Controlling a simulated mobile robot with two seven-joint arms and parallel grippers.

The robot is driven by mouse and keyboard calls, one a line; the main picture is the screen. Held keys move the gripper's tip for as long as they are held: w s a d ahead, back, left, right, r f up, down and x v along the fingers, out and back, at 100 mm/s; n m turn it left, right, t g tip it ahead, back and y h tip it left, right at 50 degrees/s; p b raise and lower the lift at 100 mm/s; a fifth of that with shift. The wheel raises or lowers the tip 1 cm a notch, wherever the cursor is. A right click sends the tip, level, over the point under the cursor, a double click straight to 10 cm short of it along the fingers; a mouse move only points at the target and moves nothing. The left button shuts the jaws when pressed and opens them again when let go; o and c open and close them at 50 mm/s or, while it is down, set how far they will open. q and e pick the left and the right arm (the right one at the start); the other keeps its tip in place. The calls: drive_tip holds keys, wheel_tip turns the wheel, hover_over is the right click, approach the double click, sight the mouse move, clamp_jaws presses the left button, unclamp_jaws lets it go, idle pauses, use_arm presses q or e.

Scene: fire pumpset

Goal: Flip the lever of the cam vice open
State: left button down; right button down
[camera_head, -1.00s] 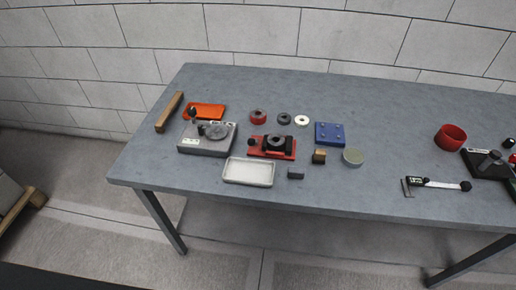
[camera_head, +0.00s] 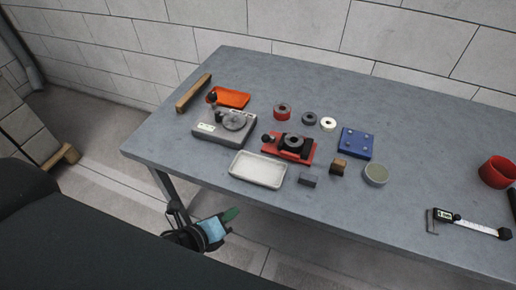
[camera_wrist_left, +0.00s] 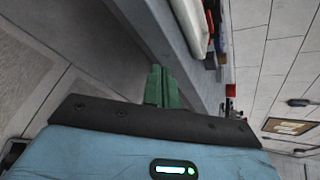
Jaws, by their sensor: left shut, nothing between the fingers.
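A red-based fixture with black jaws, which looks like the cam vice (camera_head: 290,146), sits on the table with a dark ring part on its middle. A black knob (camera_head: 267,138), perhaps its lever's end, shows at its left side. A grey block with a round disc (camera_head: 224,127) and an upright black-knobbed lever (camera_head: 212,97) stands to its left. I cannot tell for sure which is the vice. My left gripper (camera_head: 232,214) is below and in front of the table's front edge, apart from everything. Its green fingers (camera_wrist_left: 161,85) are together and empty. My right gripper is not in view.
A white tray (camera_head: 237,172) lies near the front edge, before the fixtures. An orange tray (camera_head: 231,97), wooden bar (camera_head: 193,93), blue plate (camera_head: 356,143) and several rings and small blocks lie around.

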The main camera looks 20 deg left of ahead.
sight(268, 138)
use_arm(q)
drive_tip(key=w+a+r+m+t, duration=0.2)
drive_tip(key=r+m, duration=0.5)
drive_tip(key=m, duration=0.5)
drive_tip(key=w+a, duration=0.1)
drive_tip(key=w, duration=0.1)
drive_tip(key=shift+w+b, duration=0.35)
drive_tip(key=shift+w, duration=0.05)
drive_tip(key=shift+r, duration=0.1)
drive_tip(key=x, duration=0.9)
drive_tip(key=shift+w+d, duration=0.1)
drive_tip(key=shift+w, duration=0.25)
drive_tip(key=w, duration=0.1)
drive_tip(key=w+r, duration=0.1)
drive_tip(key=d, duration=0.1)
drive_tip(key=shift+w+r, duration=0.25)
drive_tip(key=shift+w, duration=0.15)
drive_tip(key=shift+w+d+r, duration=0.1)
drive_tip(key=shift+w+d, duration=0.1)
drive_tip(key=shift+w, duration=0.15)
